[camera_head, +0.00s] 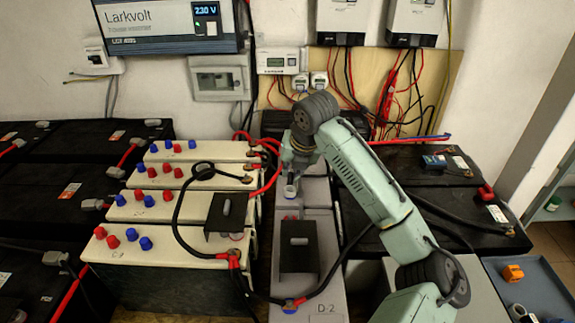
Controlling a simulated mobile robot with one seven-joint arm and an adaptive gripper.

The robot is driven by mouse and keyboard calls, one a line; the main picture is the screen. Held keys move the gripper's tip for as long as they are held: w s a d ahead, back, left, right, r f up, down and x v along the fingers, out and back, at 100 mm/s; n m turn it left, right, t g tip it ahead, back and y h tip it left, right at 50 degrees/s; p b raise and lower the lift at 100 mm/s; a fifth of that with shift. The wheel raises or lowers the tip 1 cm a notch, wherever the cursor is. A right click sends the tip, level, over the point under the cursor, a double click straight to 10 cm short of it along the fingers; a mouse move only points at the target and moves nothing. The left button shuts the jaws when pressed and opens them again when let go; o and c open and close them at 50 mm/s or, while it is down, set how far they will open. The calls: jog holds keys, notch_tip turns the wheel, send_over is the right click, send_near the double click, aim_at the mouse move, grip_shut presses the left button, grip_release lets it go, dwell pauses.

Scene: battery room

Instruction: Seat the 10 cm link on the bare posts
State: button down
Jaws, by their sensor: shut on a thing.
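My gripper (291,176) points down over the row of grey battery cases (318,195), left of my bent arm. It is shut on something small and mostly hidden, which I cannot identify. A small grey piece with a blue edge (290,191) shows just below the fingers; I cannot tell whether it is held or is a post. I cannot clearly pick out the 10 cm link or the bare posts. One black block with a grey grip (298,257) sits on the grey D-2 case (327,300). Another black block (226,216) sits on the cream batteries.
Cream batteries (150,236) with red and blue caps stand left of the grey row. A black cable (176,215) arches over them, and red cables (268,172) run behind. Black batteries (410,200) stand right. A blue-grey tray (545,280) holds an orange item (513,273).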

jog(key=shift+s+d+f+b, duration=0.1)
jog(key=shift+f+b, duration=0.5)
jog(key=shift+f, duration=0.25)
jog(key=shift+f+b, duration=2.1)
jog(key=shift+f, duration=1)
jog(key=shift+w+d, duration=0.15)
jog(key=shift+w, duration=0.05)
jog(key=shift+f+b, duration=0.7)
jog(key=shift+f, duration=0.45)
